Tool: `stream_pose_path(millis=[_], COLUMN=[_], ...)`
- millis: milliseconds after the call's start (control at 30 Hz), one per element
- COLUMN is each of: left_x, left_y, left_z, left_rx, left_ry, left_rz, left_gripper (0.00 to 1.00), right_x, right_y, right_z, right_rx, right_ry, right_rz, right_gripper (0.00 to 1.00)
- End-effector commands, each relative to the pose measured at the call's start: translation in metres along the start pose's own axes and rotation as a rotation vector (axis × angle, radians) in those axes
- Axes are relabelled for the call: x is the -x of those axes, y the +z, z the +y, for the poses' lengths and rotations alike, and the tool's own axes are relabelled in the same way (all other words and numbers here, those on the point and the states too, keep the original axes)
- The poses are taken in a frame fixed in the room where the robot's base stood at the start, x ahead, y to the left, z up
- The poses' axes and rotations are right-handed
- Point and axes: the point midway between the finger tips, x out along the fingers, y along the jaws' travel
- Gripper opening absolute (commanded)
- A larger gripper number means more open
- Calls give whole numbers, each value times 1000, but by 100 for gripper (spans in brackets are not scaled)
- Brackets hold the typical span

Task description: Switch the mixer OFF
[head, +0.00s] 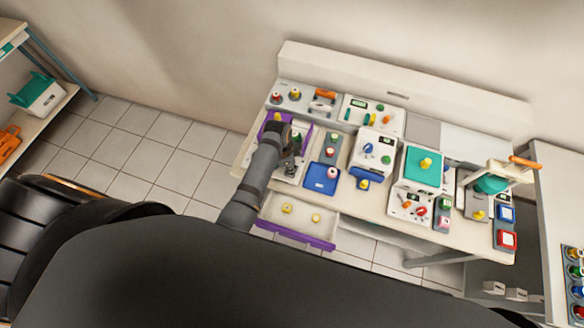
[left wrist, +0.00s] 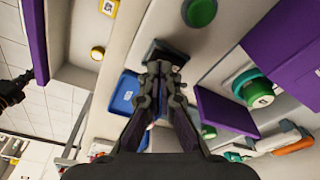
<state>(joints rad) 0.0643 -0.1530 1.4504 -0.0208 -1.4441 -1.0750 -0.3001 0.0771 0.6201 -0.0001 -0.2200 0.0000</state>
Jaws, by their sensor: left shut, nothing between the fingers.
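I cannot tell for sure which device is the mixer. My left gripper (head: 291,166) is shut and empty, over a purple-framed unit (head: 304,134) at the left end of the bench. In the left wrist view its closed fingertips (left wrist: 166,72) are right at a small dark block (left wrist: 162,50), possibly a switch; whether they touch cannot be told. A green round button (left wrist: 200,12) is above it on the pale surface, and a purple panel (left wrist: 225,112) lies right of the fingers. My arm hides part of the unit in the head view.
A blue tray (head: 322,178) lies right of the gripper. A white box with a blue knob (head: 372,152) and a teal-topped device (head: 421,169) stand farther right. A drawer with a purple front (head: 295,234) is open below. A shelf (head: 40,118) stands far left.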

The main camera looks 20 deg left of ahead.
Motion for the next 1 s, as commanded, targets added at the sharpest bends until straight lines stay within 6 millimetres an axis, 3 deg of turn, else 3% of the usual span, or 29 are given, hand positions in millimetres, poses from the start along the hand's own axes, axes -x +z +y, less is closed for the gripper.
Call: stream_pose_path(millis=[500,833,1000], left_x=[-6,23,33], left_y=[1,-3,-5], left_z=[0,0,0], left_rx=[0,0,0], left_ry=[-1,0,-1], left_rz=[1,0,0], left_gripper=[0,0,0], right_x=[-3,29,22], right_y=[0,-3,-2], right_z=[3,5,5], right_rx=[1,2,2], right_ry=[4,4,4], right_rz=[0,0,0], right_gripper=[0,0,0])
